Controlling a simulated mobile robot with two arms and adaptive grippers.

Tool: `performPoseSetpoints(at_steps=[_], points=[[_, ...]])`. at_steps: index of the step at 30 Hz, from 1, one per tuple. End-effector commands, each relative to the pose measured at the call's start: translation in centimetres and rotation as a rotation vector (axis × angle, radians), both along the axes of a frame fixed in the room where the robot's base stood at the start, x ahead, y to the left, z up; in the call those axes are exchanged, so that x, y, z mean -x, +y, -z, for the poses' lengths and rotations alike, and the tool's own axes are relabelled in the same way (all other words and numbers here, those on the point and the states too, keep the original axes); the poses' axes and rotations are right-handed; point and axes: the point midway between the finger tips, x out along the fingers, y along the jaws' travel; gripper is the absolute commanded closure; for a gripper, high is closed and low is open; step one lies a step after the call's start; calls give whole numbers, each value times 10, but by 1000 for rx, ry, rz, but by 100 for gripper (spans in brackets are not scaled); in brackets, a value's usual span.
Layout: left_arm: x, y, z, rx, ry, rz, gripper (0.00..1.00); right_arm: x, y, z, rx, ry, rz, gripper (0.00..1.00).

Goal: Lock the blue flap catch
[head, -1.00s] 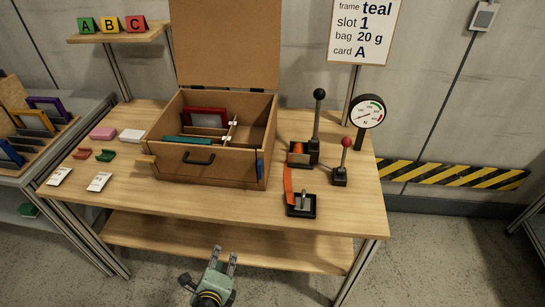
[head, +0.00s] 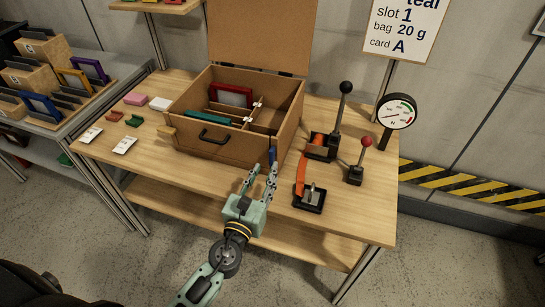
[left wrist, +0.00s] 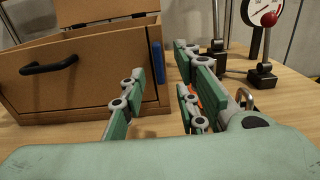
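The blue flap catch (head: 272,156) is a small upright blue piece at the front right corner of the wooden box (head: 228,146). In the left wrist view the blue catch (left wrist: 158,62) shows beyond the fingers, on the box's right edge. My left gripper (head: 261,171) is open and empty, just in front of the catch, with its fingers pointing at that corner. A small gap seems to remain; contact cannot be told. The box lid (head: 258,35) stands open, and a red frame and a teal frame are inside. My right gripper is not in view.
A black base with an orange strip (head: 309,196) lies right of the gripper. A black-knobbed lever (head: 340,110), a red-knobbed lever (head: 361,160) and a gauge (head: 396,112) stand behind it. Cards and small blocks lie left of the box on the table (head: 180,175).

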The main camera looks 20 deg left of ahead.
Motion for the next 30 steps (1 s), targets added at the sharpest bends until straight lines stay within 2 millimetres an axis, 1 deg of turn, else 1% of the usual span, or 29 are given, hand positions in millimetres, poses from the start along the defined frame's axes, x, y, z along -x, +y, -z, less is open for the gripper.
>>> performPoseSetpoints(at_steps=[1,3,6,10,15,22,30], points=[[-10,0,-3,2,-2,-2,71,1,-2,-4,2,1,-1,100],[-22,0,-3,3,-2,-3,71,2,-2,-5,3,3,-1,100],[-38,-1,-3,5,-1,-2,71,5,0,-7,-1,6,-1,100],[-53,-1,-1,5,0,-2,71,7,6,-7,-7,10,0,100],[-62,-1,0,5,1,-2,71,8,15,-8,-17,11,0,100],[-62,-1,0,6,1,-2,71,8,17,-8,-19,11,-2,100],[-62,-1,0,6,1,-2,95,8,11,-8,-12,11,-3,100]])
